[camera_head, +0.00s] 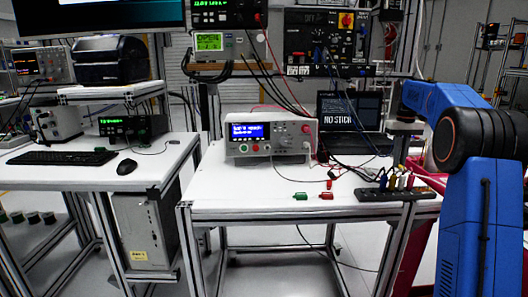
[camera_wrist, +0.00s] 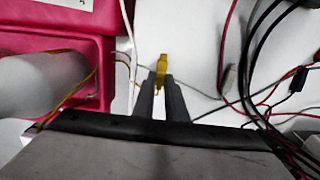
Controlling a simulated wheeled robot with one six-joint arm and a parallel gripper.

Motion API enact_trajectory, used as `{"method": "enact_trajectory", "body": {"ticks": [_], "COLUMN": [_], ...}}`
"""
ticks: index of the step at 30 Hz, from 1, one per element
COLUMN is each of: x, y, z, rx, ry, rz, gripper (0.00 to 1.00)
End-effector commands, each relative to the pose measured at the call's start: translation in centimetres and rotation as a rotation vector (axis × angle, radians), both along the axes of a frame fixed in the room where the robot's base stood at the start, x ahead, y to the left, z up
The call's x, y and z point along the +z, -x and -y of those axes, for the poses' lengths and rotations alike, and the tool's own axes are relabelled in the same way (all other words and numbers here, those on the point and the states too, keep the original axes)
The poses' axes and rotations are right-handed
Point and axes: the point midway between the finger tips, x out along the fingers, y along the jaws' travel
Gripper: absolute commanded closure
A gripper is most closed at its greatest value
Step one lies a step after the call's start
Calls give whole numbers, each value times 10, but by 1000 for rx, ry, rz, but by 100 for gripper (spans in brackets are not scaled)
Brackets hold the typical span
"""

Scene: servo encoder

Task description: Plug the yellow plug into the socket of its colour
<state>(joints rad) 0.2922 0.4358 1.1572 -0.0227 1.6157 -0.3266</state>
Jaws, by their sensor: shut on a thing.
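The yellow plug (camera_wrist: 161,68) is between the two dark fingertips of my gripper (camera_wrist: 160,82) in the wrist view, and the gripper is shut on it. In the head view my blue arm comes in from the right, and its dark wrist hangs over the right end of the white table. A black strip (camera_head: 370,195) lies below it, with several small coloured plugs or leads standing along it, blue and yellow among them. The fingertips are too small to make out there. I cannot tell which opening is the yellow socket.
A bench instrument (camera_head: 270,137) with a lit blue screen stands on the white table (camera_head: 245,190). A green connector (camera_head: 300,196) and a red connector (camera_head: 326,196) lie near its front edge. Loose cables run beside the laptop (camera_head: 349,112). A pink-red box (camera_wrist: 75,25) is left of my gripper.

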Motion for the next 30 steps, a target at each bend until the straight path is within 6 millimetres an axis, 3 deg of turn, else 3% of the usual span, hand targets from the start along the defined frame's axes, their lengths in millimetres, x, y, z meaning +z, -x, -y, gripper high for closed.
{"method": "enact_trajectory", "body": {"ticks": [15,30], "x": [31,34], "y": [0,0], "z": [0,0], "rx": [0,0], "ry": [0,0], "rz": [0,1], "gripper": [100,100]}}
